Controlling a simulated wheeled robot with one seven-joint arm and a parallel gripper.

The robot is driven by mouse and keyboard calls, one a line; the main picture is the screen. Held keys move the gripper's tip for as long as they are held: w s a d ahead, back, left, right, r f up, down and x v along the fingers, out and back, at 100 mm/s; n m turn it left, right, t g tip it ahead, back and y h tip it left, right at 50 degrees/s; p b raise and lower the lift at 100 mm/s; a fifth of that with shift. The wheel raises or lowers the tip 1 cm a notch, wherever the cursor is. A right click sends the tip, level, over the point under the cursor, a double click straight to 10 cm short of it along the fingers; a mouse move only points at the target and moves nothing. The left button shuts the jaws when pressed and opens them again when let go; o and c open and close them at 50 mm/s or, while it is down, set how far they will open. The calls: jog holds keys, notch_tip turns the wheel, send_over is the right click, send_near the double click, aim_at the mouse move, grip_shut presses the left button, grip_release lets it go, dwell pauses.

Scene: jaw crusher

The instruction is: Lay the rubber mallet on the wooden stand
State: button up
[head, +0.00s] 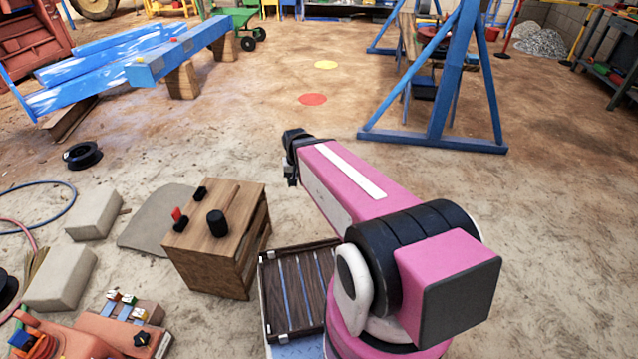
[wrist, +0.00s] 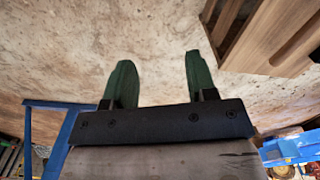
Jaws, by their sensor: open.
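The wooden stand (head: 195,265) is a box-like brown block on the dirt floor, left of my arm in the head view. The rubber mallet (head: 217,223), with a black head and a light wooden handle, lies on its top. My gripper (head: 292,160) is to the right of and beyond the stand, apart from the mallet; its fingers are hard to see there. In the wrist view my gripper (wrist: 157,60) has two green fingers spread apart with nothing between them. Part of the wooden stand (wrist: 255,40) shows at the upper right; the mallet's head is not visible there.
A small red item (head: 179,217) and a black piece (head: 200,193) share the stand's top. A dark slatted crate (head: 264,300) is beside the stand. Pale blocks (head: 93,214) lie left. A blue frame (head: 430,140) stands beyond my arm; the floor between is clear.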

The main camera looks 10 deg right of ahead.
jog(key=s+d+r+n, duration=0.1)
jog(key=s+d, duration=0.3)
jog(key=d, duration=0.2)
jog(key=shift+d, duration=0.4)
dwell(0.7)
